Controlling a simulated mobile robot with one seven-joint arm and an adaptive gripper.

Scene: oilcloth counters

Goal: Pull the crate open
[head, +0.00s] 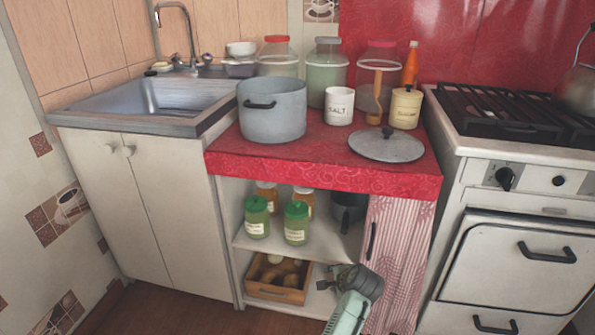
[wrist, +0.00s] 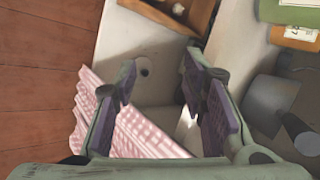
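The wooden crate (head: 275,293) sits on the bottom shelf of the open cupboard under the red counter, with several round, pale and brown items inside. A slot shows in its front. Part of the crate also shows at the top of the wrist view (wrist: 150,12). My gripper (head: 345,278) is to the right of the crate in the head view, near the striped door, and apart from the crate. In the wrist view its two fingers (wrist: 162,88) are spread with nothing held between them. The crate's right end is close to my gripper in the head view.
Green-lidded jars (head: 296,222) and a dark pot (head: 348,208) stand on the shelf above. The pink striped door (head: 400,255) borders the opening on the right; it also shows below the fingers in the wrist view (wrist: 140,138). Wooden floor (head: 180,312) before the cupboard is clear.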

